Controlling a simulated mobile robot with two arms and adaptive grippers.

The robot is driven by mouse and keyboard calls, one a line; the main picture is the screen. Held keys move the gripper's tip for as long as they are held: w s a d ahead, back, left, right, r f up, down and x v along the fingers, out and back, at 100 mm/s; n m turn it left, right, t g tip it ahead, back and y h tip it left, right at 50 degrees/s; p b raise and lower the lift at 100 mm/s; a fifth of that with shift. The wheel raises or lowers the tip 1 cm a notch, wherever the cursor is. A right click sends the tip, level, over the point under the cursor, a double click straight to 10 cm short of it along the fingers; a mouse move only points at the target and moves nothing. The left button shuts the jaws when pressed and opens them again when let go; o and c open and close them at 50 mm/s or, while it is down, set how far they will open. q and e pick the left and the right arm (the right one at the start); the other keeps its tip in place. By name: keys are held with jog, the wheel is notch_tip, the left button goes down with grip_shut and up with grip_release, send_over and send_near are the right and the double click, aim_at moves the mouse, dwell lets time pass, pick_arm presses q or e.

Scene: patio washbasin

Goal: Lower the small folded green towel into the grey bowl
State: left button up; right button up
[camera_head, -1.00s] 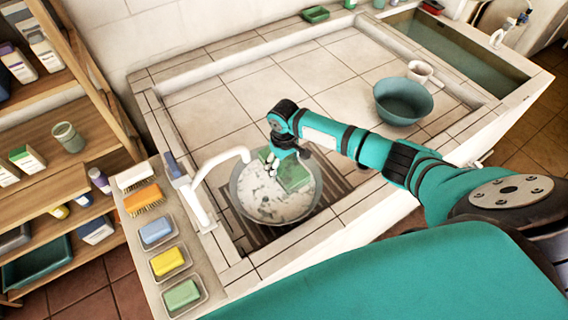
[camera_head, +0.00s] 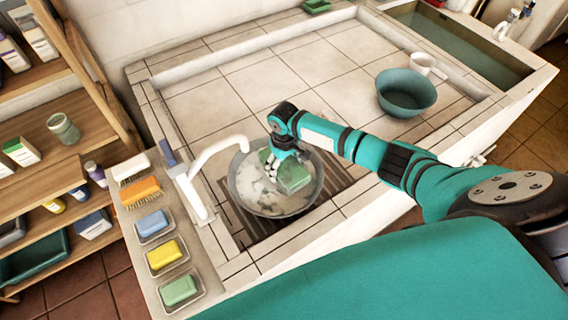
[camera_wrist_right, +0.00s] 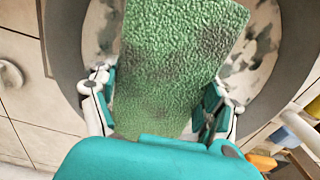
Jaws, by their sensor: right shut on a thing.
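The small folded green towel (camera_head: 292,175) is held by my right gripper (camera_head: 272,165) over the grey bowl (camera_head: 236,190). The bowl stands on the slatted drain of the basin and has whitish, foamy-looking contents. In the right wrist view the towel (camera_wrist_right: 180,62) lies between the two fingers of the right gripper (camera_wrist_right: 160,105), with dark patches on its surface. The bowl's grey rim (camera_wrist_right: 62,50) shows behind it. I cannot tell whether the towel touches the contents. My left gripper is not in view.
A white tap (camera_head: 205,172) stands at the bowl's left. Soap dishes (camera_head: 180,290) and brushes (camera_head: 140,192) line the left ledge. A teal bowl (camera_head: 406,92) and a white mug (camera_head: 424,64) are at the back right. The tiles between are clear.

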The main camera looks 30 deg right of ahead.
aim_at(285, 164)
jog(key=shift+f+b, duration=1.45)
jog(key=shift+f, duration=0.9)
jog(key=shift+f, duration=0.15)
jog(key=o, duration=1.1)
notch_tip(285, 164, up, 12)
jog(key=shift+r, duration=0.1)
jog(key=shift+s, duration=0.1)
